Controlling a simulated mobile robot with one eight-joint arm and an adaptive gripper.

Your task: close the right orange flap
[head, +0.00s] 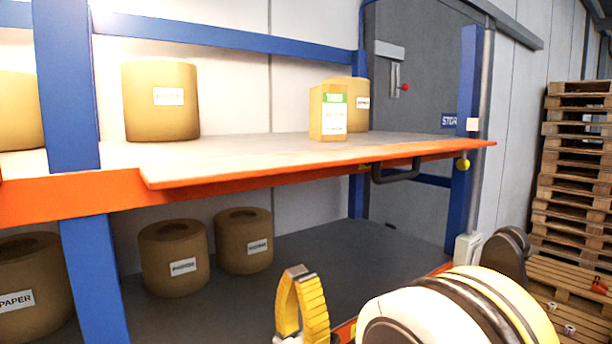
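The right orange flap (320,165) is a wide board with an orange front edge. It lies about level and juts out past the orange shelf beam (60,200). A dark bar handle (396,175) hangs under it near its right end. My gripper (301,283) shows as yellow ribbed finger parts low in the head view, below the flap and apart from it. Its lower part is cut off by the picture edge, and I cannot tell how far its fingers are spread.
Brown rolls (160,102) and a labelled carton (328,112) stand on the upper shelf. More rolls (174,258) stand on the lower shelf. Blue posts (68,80) frame the rack. Stacked pallets (575,180) stand at the right. A grey door (415,120) is behind.

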